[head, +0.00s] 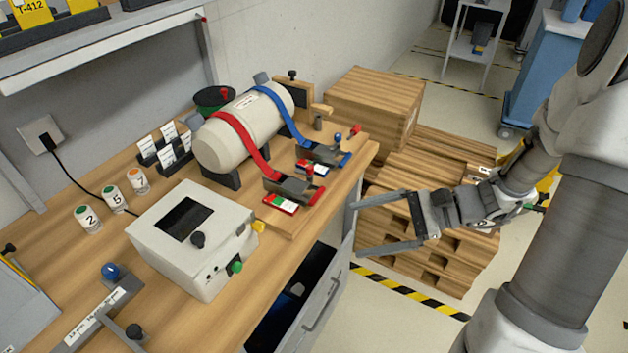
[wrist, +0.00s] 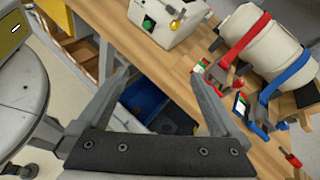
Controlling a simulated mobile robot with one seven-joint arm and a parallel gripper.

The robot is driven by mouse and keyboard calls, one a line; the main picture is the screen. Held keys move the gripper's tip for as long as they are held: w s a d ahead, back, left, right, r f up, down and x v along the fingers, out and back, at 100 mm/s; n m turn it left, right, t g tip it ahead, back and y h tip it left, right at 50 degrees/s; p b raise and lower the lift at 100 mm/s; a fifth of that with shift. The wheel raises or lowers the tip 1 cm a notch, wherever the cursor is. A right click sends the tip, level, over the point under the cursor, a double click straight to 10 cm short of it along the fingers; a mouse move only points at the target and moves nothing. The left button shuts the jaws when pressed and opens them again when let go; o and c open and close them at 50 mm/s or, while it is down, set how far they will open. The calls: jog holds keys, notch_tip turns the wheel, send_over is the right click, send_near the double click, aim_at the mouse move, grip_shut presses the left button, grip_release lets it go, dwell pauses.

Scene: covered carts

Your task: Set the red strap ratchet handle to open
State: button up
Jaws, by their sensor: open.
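The red strap (head: 245,140) passes over a cream cylinder (head: 212,148) on the bench and runs down to a grey ratchet (head: 290,186). Its red-ended handle (head: 317,197) lies low toward the bench's front edge. A green, white and red label (head: 280,203) sits beside it. The red strap also shows in the wrist view (wrist: 246,40), upper right. My gripper (head: 356,230) is open and empty, off the bench's front edge, right of the red ratchet and apart from it. Both fingers (wrist: 161,72) show spread in the wrist view.
A blue strap (head: 280,108) with its own ratchet (head: 322,153) lies just behind the red one. A white control box (head: 190,240) stands left. An open drawer (head: 318,310) juts out below the bench front. Stacked pallets (head: 440,240) stand behind my gripper.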

aim_at(317, 194)
jog(key=w+d+f+m+t+y+b, duration=0.2)
jog(key=w+d+f+m+t, duration=0.4)
jog(key=m+t, duration=0.25)
jog(key=shift+m, duration=0.25)
jog(key=x, duration=0.5)
jog(key=f+x, duration=0.1)
jog(key=x, duration=1)
jog(key=shift+a+f, duration=0.15)
jog(key=shift+a, duration=0.3)
grip_shut()
